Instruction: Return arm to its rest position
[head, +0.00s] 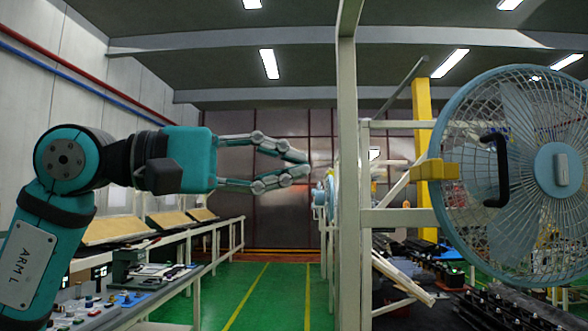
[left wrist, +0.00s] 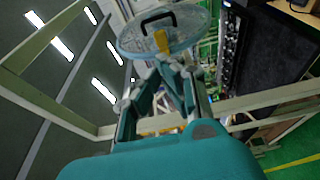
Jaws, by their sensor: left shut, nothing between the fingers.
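My left arm, teal and marked "ARM L", comes in from the left in the head view. Its gripper (head: 300,163) points right, held up in the air before the aisle, with its fingertips close together and nothing between them. In the left wrist view the gripper (left wrist: 172,68) shows its fingers coming together below the fan. No trim clip can be made out in its fingers. My right gripper is in neither view.
A large caged fan (head: 560,168) with a black handle stands at right on a yellow bracket. A pale upright post (head: 347,180) stands just beyond my left fingertips. Workbenches with parts (head: 130,280) line the left side. The green aisle floor (head: 268,295) is clear.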

